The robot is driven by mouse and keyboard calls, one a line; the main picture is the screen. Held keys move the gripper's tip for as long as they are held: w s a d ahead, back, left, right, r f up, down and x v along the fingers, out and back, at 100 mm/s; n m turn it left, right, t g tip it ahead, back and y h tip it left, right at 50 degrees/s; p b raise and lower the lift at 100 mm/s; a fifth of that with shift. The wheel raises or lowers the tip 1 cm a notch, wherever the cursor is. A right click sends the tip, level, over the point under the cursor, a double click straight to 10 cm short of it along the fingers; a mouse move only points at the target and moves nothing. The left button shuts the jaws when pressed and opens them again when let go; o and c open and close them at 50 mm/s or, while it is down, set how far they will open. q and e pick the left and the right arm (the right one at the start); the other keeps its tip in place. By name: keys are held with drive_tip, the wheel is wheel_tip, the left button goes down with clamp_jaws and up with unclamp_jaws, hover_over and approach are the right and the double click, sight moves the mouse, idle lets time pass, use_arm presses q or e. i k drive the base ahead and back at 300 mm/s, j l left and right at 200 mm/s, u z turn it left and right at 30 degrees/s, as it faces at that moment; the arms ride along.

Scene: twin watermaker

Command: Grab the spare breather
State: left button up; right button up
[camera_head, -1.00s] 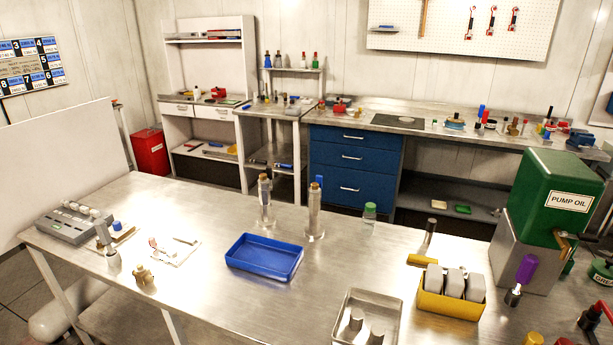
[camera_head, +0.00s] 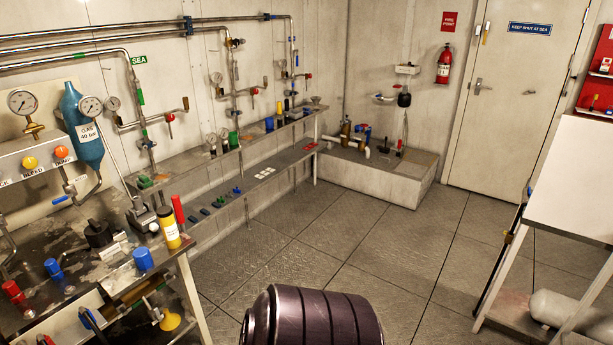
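I cannot pick out a spare breather for certain among the many small fittings. Small coloured parts stand on the long wall shelf (camera_head: 205,163), including a green one (camera_head: 233,139) and a blue one (camera_head: 269,124). On the near-left bench (camera_head: 108,262) are a blue cap (camera_head: 143,259), a yellow bottle (camera_head: 169,228) and a black round part (camera_head: 98,234). Neither of my grippers is in view.
Pipes with gauges run along the left wall. A concrete plinth (camera_head: 370,177) with small fittings stands in the far corner. A door (camera_head: 519,105) and a fire extinguisher (camera_head: 445,64) are beyond. A white-topped stand (camera_head: 570,180) is at right. The tiled floor between is clear.

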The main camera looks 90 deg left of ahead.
sight(142, 255)
drive_tip(key=u, duration=3.9)
